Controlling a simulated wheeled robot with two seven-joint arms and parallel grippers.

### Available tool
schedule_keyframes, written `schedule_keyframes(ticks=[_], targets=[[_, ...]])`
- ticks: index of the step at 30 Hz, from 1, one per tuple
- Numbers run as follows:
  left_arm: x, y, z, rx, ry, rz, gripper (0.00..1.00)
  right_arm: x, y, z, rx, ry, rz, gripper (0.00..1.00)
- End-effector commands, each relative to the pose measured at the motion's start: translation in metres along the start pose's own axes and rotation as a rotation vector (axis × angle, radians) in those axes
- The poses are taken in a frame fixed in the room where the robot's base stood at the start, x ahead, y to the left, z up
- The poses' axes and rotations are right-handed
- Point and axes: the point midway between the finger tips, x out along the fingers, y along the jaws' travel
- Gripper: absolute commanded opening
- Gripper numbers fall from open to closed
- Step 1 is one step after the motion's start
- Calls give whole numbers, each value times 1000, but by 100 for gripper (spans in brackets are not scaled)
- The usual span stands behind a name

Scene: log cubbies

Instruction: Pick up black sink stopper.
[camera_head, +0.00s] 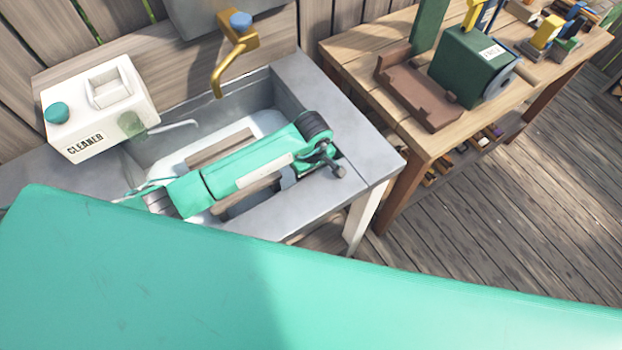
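I cannot clearly make out a black sink stopper in the head view. The grey metal sink (230,99) stands at the left centre, and a teal arm link of mine lies across it, hiding much of the basin. At the right end of this link, past a black ribbed part, are small dark parts that look like my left gripper (328,158), above the sink's right rim. A small dark knob (339,171) shows there; I cannot tell whether it is the stopper or part of the gripper. The finger opening is not readable. My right gripper is not in view.
A white cleaner jug (100,105) stands on the sink's left side. A brass faucet (232,57) rises behind the basin. A wooden workbench (430,142) with a green machine (473,65) stands to the right. A large teal surface, apparently mine, covers the foreground.

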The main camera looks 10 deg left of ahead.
Motion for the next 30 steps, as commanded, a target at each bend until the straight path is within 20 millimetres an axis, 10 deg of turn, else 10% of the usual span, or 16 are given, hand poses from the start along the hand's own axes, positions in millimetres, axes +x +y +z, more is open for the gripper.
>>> schedule_keyframes(ticks=[9, 18, 30], targets=[[4, 0, 0, 1, 0, 0, 62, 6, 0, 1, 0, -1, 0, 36], [3, 0, 0, 0, 0, 0, 3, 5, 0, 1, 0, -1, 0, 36], [1, 0, 0, 0, -1, 0, 1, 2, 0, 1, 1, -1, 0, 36]])
